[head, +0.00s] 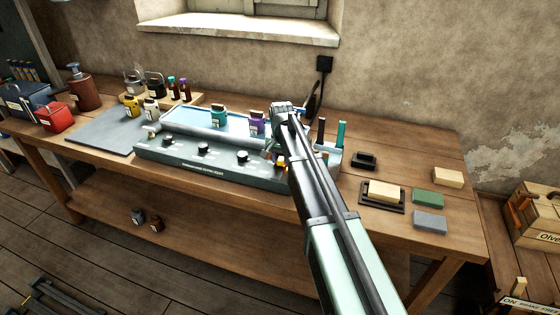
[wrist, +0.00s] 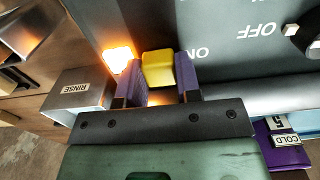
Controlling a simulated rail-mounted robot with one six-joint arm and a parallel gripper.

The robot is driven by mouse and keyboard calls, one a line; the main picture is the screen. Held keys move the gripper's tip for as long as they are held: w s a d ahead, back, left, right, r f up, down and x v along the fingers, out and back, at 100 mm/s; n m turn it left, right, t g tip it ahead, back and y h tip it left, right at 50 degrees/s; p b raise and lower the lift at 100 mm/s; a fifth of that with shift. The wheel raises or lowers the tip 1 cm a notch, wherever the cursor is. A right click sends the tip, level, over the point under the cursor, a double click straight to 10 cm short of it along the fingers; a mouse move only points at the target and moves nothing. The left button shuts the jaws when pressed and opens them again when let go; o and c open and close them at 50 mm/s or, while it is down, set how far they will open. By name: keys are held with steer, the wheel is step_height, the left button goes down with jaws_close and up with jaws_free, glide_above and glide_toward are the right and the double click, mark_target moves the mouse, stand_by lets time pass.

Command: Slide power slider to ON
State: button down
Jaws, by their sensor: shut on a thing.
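The yellow power slider knob (wrist: 158,68) sits between the two purple-padded fingers of my gripper (wrist: 157,80) in the wrist view. My gripper is shut on it. The knob stands at the ON end, beside the ON label (wrist: 201,53), away from the OFF label (wrist: 258,30). An orange-white lamp (wrist: 118,57) is lit beside the knob. In the head view, the grey-green control panel (head: 207,167) runs along the bench, and my arm covers its right end. The glow of the lamp (head: 281,164) shows there beside my arm; the knob is mostly hidden.
A box marked RINSE (wrist: 78,90) and a purple bottle marked COLD (wrist: 285,150) are close to my gripper. Blocks, including a cream one (head: 382,190), lie at the right of the wooden bench (head: 340,235). Bottles and a red container (head: 57,117) are at left.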

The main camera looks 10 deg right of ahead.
mark_target(282, 158)
steer(key=c, duration=0.8)
jaws_free()
steer(key=shift+w+d, duration=0.1)
steer(key=shift+w, duration=0.1)
steer(key=shift+r, duration=0.1)
step_height(282, 158, up, 11)
steer(key=p, duration=1)
steer(key=shift+f+p, duration=0.2)
steer(key=shift+p, duration=0.2)
steer(key=s+a+n, duration=0.3)
steer(key=s+n, duration=0.3)
steer(key=s, duration=2.2)
steer(key=shift+s+a+n, duration=0.2)
steer(key=shift+n, duration=0.1)
